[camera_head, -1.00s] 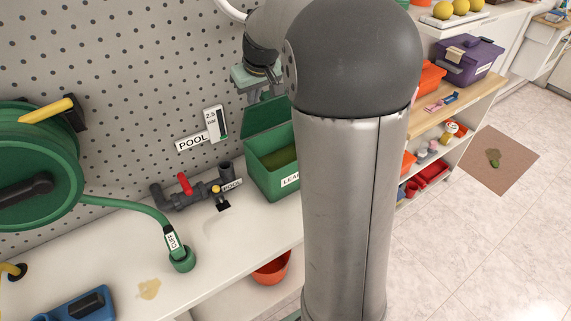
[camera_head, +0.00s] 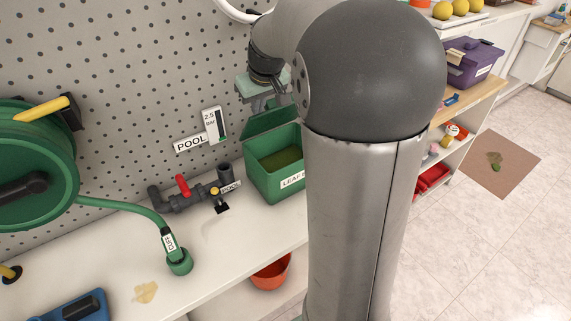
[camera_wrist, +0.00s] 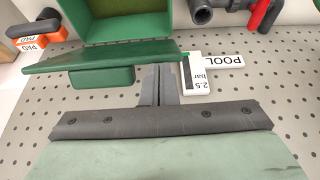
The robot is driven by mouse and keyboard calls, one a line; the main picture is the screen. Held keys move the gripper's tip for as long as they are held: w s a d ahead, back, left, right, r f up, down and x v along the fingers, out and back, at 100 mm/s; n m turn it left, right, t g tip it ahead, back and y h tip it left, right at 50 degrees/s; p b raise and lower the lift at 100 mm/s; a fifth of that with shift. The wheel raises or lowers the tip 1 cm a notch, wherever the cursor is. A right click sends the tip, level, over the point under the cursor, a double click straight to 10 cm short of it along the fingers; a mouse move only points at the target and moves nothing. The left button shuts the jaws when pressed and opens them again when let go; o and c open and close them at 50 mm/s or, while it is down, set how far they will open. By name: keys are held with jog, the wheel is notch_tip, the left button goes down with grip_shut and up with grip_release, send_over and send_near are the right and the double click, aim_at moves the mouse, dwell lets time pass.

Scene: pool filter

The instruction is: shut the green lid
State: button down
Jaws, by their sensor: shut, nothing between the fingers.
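The green lid (camera_head: 272,118) stands open, tilted up at the back of the green leaf box (camera_head: 262,183) on the bench. In the wrist view the lid (camera_wrist: 75,62) shows nearly edge-on, with a green block on its near side; the open box (camera_wrist: 135,28) lies beyond it. My gripper (camera_wrist: 157,69) is shut and empty, its fingertips close to the lid's edge on the side away from the box. I cannot tell whether they touch it. In the head view my gripper (camera_head: 268,104) is just above and behind the lid, partly hidden by my arm.
A grey pegboard wall (camera_head: 120,70) is close behind the box. A pool sign with a gauge card (camera_head: 215,125) hangs to the left. Dark pipes with a red valve (camera_head: 183,185) stand left of the box. My arm hides the box's right side.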

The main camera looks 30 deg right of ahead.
jog(key=shift+w+r+g+p, duration=0.3)
jog(key=shift+w+r+p, duration=0.45)
jog(key=shift+p, duration=1.15)
jog(key=shift+s+r+p, duration=0.1)
jog(key=shift+r+p, duration=0.25)
jog(key=shift+r, duration=0.35)
